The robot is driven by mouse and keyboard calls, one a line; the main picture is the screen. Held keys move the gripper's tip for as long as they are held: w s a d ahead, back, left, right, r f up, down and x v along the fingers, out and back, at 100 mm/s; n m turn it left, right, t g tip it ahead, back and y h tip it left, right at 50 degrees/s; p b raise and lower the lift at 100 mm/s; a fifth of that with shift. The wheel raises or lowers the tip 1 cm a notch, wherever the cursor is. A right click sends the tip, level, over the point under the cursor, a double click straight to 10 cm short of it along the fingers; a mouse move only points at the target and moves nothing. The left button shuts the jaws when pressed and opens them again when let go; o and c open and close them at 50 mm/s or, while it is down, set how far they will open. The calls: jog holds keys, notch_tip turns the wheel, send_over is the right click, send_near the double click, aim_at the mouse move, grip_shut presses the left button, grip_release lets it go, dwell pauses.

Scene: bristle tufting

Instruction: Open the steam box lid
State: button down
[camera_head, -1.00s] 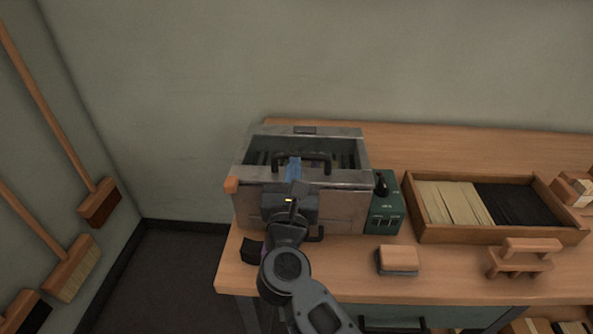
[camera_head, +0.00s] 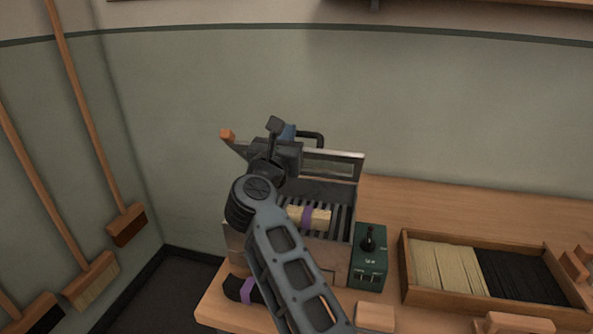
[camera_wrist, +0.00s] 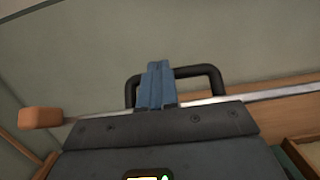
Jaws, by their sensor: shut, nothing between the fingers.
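The steam box (camera_head: 325,257) is a grey metal box on the left end of the wooden bench. Its lid (camera_head: 347,165) stands raised at the back, tilted up, with a black bar handle (camera_head: 318,137) on it. A light bundle with a purple band (camera_head: 318,217) lies on the slatted rack inside. My gripper (camera_head: 286,132) is at the raised lid, near the handle; my arm hides part of the box. In the wrist view the blue fingers (camera_wrist: 156,84) are together, in front of the handle (camera_wrist: 216,78) and lid edge, with nothing between them. Contact with the lid cannot be told.
A green control box (camera_head: 369,262) with a black lever stands right of the steam box. A wooden tray (camera_head: 404,282) of light and dark bristles is further right. A dark bundle with a purple band (camera_head: 246,290) lies front left. Brooms (camera_head: 127,222) hang on the left wall.

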jog(key=w+r, duration=0.1)
jog(key=w, duration=0.1)
jog(key=w+d+r, duration=0.1)
jog(key=w+r, duration=0.1)
jog(key=shift+w+d, duration=0.2)
jog(key=shift+w, duration=0.05)
dwell(1.0)
